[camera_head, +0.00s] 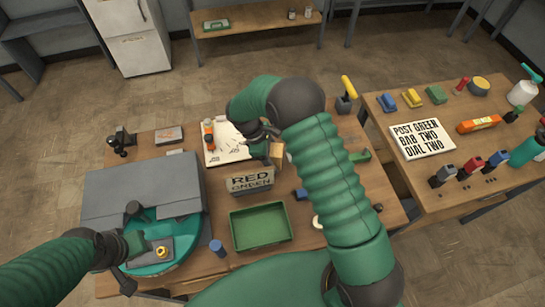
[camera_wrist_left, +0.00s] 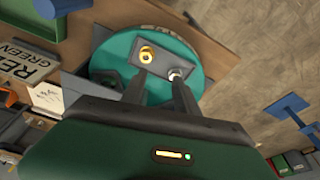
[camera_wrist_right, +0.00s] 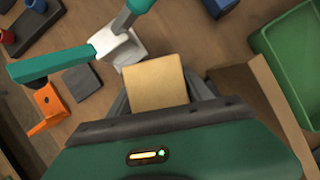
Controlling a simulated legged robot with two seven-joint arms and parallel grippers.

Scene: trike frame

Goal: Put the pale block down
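The pale block (camera_wrist_right: 155,82) is between the two fingers of my right gripper (camera_wrist_right: 158,92), which is shut on it. In the head view the block (camera_head: 276,151) is small and partly hidden by my right arm, above the table behind the RED GREEN sign (camera_head: 250,182). I cannot tell whether it touches anything below. My left gripper (camera_wrist_left: 158,85) is open, with its fingers apart over a grey plate (camera_wrist_left: 163,62) on a teal disc (camera_wrist_left: 109,57). A brass fitting (camera_wrist_left: 147,54) and a silver fitting (camera_wrist_left: 177,74) stand by its fingertips.
A green tray (camera_head: 260,227) lies in front of the sign. A white fixture with teal levers (camera_wrist_right: 118,45) stands close to the block. An orange tool (camera_wrist_right: 48,104) lies to its left. A grey cover (camera_head: 140,190) fills the table's left. A second table (camera_head: 440,185) is at the right.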

